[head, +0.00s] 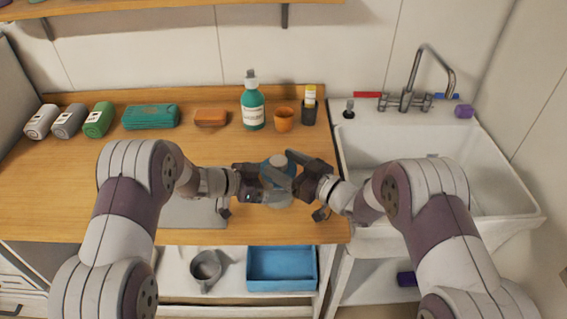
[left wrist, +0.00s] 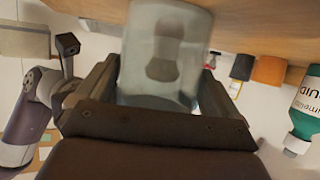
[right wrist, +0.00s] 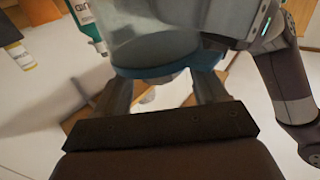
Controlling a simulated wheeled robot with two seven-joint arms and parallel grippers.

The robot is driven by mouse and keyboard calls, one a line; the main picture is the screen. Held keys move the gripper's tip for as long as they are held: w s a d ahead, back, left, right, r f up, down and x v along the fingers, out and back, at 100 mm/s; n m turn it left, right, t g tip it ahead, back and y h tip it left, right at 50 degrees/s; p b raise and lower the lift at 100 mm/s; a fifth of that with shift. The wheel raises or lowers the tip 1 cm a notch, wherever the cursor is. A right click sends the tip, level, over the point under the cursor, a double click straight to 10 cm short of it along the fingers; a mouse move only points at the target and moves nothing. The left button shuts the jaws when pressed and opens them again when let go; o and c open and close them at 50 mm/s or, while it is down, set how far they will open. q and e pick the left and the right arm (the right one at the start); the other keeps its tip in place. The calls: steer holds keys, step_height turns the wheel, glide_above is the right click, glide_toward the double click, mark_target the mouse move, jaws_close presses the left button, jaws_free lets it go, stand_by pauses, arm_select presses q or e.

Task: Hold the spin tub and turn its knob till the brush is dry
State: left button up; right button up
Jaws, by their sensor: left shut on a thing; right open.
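The spin tub (head: 278,192) is a clear tub with a blue lid, held above the front of the wooden counter. Its pale knob (head: 279,160) is on top. My left gripper (head: 264,184) is shut on the tub's side from the left. In the left wrist view the tub (left wrist: 140,75) stands between its fingers, with a dark brush shape (left wrist: 165,50) inside. My right gripper (head: 299,172) is open at the lid from the right. In the right wrist view the blue lid (right wrist: 200,62) crosses between its fingers; contact with the knob cannot be told.
A green pump bottle (head: 253,108), an orange cup (head: 284,119) and a dark holder (head: 308,113) stand behind the tub. A white sink (head: 500,195) with a tap is at right. A blue tray (head: 282,268) and grey mug (head: 206,268) sit on the lower shelf.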

steer(key=shift+w+a, duration=0.2)
steer(key=c, duration=1.1)
steer(key=shift+o, duration=0.2)
steer(key=shift+a+m, duration=0.1)
steer(key=shift+m, duration=0.2)
steer(key=m+t+h, duration=0.2)
steer(key=h, duration=0.1)
steer(key=m+t+h, duration=0.1)
steer(key=shift+s+a+r+t+h, duration=0.1)
steer(key=shift+s+a+t+h, duration=0.1)
steer(key=shift+a+t+h, duration=0.15)
steer(key=shift+m+t+h, duration=1.15)
steer(key=shift+m+h, duration=0.75)
steer(key=shift+h, duration=0.95)
